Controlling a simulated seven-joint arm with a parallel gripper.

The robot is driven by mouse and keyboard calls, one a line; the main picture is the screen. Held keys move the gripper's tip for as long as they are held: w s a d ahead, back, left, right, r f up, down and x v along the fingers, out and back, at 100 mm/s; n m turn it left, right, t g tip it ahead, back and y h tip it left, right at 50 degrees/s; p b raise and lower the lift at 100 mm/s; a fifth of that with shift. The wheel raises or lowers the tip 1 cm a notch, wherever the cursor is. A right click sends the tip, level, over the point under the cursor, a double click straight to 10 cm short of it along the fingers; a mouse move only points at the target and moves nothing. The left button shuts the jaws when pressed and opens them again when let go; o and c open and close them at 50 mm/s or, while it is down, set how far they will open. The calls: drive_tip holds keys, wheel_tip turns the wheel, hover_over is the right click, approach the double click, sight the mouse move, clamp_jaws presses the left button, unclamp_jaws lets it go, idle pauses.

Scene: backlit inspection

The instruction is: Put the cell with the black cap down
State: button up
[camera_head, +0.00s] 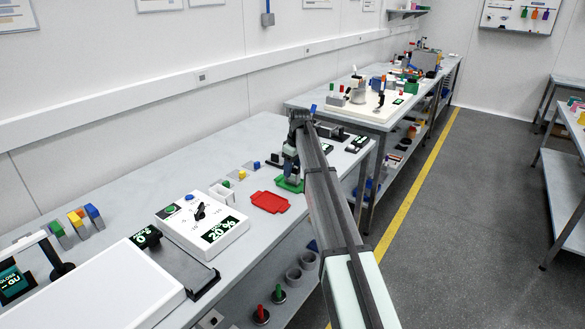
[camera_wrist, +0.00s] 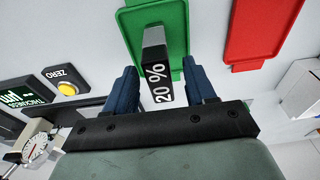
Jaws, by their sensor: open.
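My gripper (camera_wrist: 160,82) is open, its two blue fingers pointing down over the green tray (camera_wrist: 178,22). A dark block marked "20 %" (camera_wrist: 155,50) stands between the fingers, at the green tray, with a visible gap on either side. Its cap is not clear, so I cannot tell for sure that it is the cell with the black cap. In the head view my gripper (camera_head: 291,165) is over the green tray (camera_head: 288,186), and the block cannot be made out there. The red tray (camera_head: 270,202) lies beside the green one.
A white instrument (camera_head: 206,222) with a knob and a "20%" display stands left of the trays. A thickness gauge with a yellow zero button (camera_wrist: 67,88) is close by in the wrist view. Small coloured blocks (camera_head: 240,172) lie behind the trays.

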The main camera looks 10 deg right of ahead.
wheel_tip(320, 180, up, 12)
drive_tip(key=s+d, duration=0.1)
drive_tip(key=shift+s, duration=0.15)
idle(0.3)
drive_tip(key=shift+d, duration=0.15)
idle(1.2)
